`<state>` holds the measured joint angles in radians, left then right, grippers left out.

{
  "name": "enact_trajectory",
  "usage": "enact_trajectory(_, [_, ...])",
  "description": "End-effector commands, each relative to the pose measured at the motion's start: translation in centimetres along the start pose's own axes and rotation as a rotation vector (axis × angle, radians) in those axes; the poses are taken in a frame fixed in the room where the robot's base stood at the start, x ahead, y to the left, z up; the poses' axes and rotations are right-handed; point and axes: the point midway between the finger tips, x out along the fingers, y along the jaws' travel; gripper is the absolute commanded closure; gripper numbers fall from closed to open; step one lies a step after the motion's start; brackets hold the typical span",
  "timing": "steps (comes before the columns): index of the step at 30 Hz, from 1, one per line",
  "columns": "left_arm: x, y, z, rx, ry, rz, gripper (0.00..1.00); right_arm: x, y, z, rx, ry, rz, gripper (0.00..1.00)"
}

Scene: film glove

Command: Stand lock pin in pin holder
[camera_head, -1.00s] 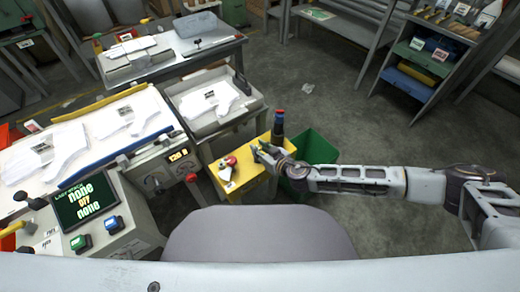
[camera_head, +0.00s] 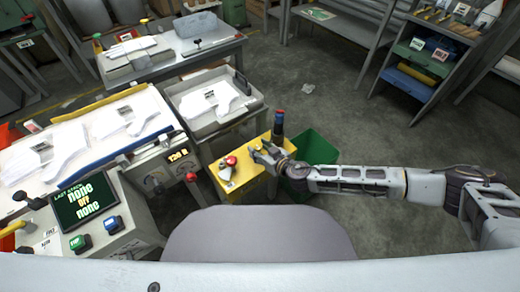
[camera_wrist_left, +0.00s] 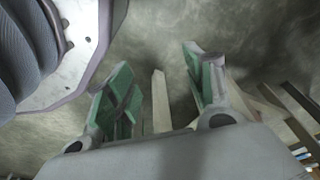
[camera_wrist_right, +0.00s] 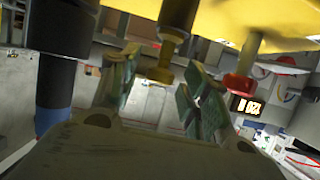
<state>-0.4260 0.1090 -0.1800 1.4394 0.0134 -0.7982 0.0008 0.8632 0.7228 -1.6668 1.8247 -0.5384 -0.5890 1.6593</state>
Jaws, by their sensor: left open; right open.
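My right gripper (camera_head: 260,153) is open over the small yellow stand (camera_head: 255,187). In the right wrist view the stand is at the top, and a brass-coloured upright piece (camera_wrist_right: 165,50), possibly the lock pin, shows between the open fingers (camera_wrist_right: 158,92). I cannot tell if they touch it or which part is the holder. A red-knobbed piece (camera_head: 231,161) stands left of the gripper; its red knob (camera_wrist_right: 238,84) also shows in the right wrist view. A dark cylinder (camera_head: 278,128) with blue and red at its top stands behind the gripper. My left gripper (camera_wrist_left: 160,95) is open and empty.
A green bin (camera_head: 318,150) stands right of the yellow stand. A grey tray (camera_head: 222,118) with a white glove shape lies behind it. A control panel (camera_head: 105,225) with a screen and buttons is at left. Open floor (camera_head: 370,130) lies to the right.

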Motion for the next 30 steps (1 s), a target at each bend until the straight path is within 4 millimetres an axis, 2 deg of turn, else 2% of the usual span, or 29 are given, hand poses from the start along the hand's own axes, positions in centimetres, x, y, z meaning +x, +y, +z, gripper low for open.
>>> enact_trajectory(8, [0.5,-0.1,0.8,-0.001,-0.004,-0.002,0.47,-0.3,0.0,-0.2,0.001,-0.001,0.000,0.54])
enact_trajectory(15, [1.0,-0.2,1.5,-0.001,-0.006,-0.004,0.47,-2.4,0.0,-0.1,0.003,-0.002,0.001,0.54])
enact_trajectory(30, [1.7,-1.0,1.1,0.000,0.018,-0.014,0.47,-7.3,0.0,-0.1,0.002,-0.001,0.000,0.54])
